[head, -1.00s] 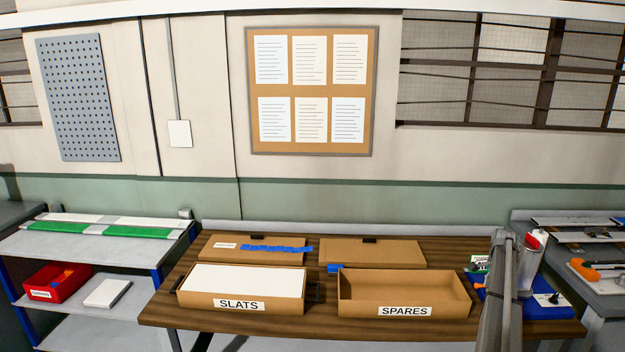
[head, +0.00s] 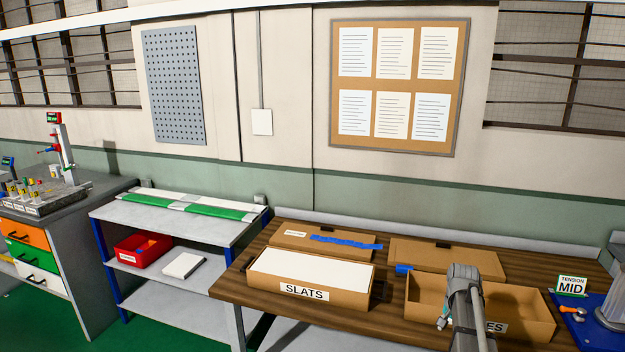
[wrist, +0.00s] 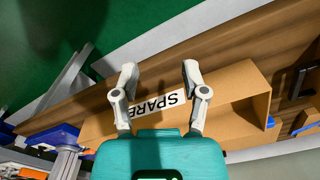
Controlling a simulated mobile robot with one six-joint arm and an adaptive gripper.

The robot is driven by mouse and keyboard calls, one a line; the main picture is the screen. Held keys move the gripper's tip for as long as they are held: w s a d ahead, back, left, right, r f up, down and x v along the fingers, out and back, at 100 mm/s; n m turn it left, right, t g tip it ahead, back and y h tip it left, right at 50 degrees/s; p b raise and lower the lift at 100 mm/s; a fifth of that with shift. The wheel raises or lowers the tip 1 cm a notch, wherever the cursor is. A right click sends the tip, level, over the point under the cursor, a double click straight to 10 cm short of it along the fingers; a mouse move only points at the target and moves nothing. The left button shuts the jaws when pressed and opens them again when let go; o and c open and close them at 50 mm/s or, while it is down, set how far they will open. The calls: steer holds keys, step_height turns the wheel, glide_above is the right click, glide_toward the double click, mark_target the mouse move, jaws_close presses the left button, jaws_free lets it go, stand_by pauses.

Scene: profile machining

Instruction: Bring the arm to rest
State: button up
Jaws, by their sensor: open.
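My gripper (wrist: 160,102) shows in the wrist view with its two fingers wide apart and nothing between them. Beyond the fingers is the front wall of the open spares box (wrist: 235,75), its label partly hidden by one finger. In the head view my arm reaches up in front of the spares box (head: 535,327) and covers part of its label. The fingertips cannot be made out in the head view. Whether the gripper touches the box cannot be told.
The slats box (head: 345,296) stands left of the spares box on the wooden table (head: 235,286). A "TENSION MID" sign (head: 571,285) stands at the right. A grey shelf unit (head: 215,228) with a red bin (head: 142,248) stands to the left. Green floor shows at lower left.

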steer(key=s+a+f+n+b, duration=0.1)
steer(key=s+a+n, duration=0.3)
steer(key=s+a, duration=0.3)
steer(key=s+a+f+n+b, duration=0.1)
steer(key=s+a+n, duration=0.4)
steer(key=a, duration=1.2)
steer(key=shift+s+a+f+b, duration=0.3)
steer(key=shift+s+a+f, duration=0.1)
steer(key=shift+s, duration=0.85)
steer(key=shift+d, duration=0.15)
